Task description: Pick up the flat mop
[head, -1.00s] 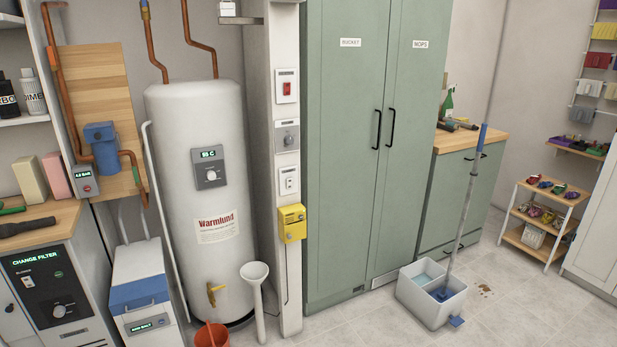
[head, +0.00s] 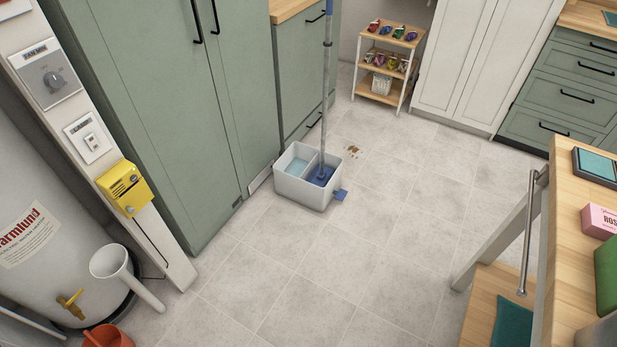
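The flat mop (head: 325,95) stands upright in a white two-compartment bucket (head: 303,194) on the tiled floor, in the upper middle of the head view. Its long grey pole has a blue upper part cut off by the top edge. Its blue lower end sits in the right compartment. The left compartment holds pale blue water. A blue pedal sticks out at the bucket's right front. Neither of my grippers is in view.
Green cabinets (head: 180,100) stand left of and behind the bucket. A water heater (head: 40,230), white funnel (head: 112,262) and orange bucket (head: 108,338) are at lower left. A wooden table (head: 575,250) is at right. A brown stain (head: 353,151) lies behind the bucket. The middle floor is clear.

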